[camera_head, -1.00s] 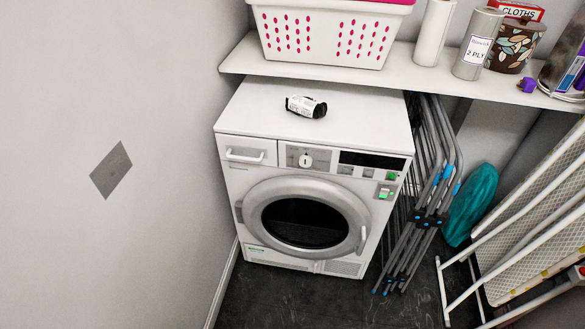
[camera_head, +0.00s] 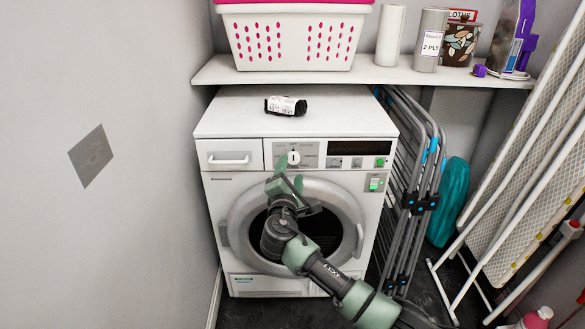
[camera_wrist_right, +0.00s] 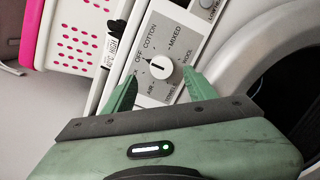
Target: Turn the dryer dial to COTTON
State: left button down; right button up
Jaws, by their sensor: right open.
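The dryer (camera_head: 225,205) is a white front-loader with a round door. Its dial (camera_head: 293,157) is a small white knob on a grey panel (camera_head: 310,148). In the right wrist view the dial (camera_wrist_right: 161,69) has COTTON, OFF and MIXED printed around it. A small dark mark at the knob's edge lies on the OFF side; the exact setting is hard to read. My right gripper (camera_head: 286,176) is open just in front of and below the dial. In the wrist view its green fingers (camera_wrist_right: 161,91) stand apart, either side of the dial's lower part; contact cannot be told. My left gripper is not in view.
A black-and-white packet (camera_head: 286,106) lies on the dryer top. A shelf (camera_head: 300,77) above holds a white and pink basket (camera_head: 292,40) and rolls. A folded drying rack (camera_head: 412,190) stands close on the right. A wall (camera_head: 130,90) is on the left.

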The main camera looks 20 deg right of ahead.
aim_at(293, 160)
jog(key=x, duration=0.4)
jog(key=shift+f+b, duration=0.15)
jog(key=shift+b, duration=0.2)
jog(key=shift+w+d, duration=0.2)
jog(key=shift+w, duration=0.25)
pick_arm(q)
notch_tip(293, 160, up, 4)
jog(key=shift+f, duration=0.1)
pick_arm(e)
grip_shut()
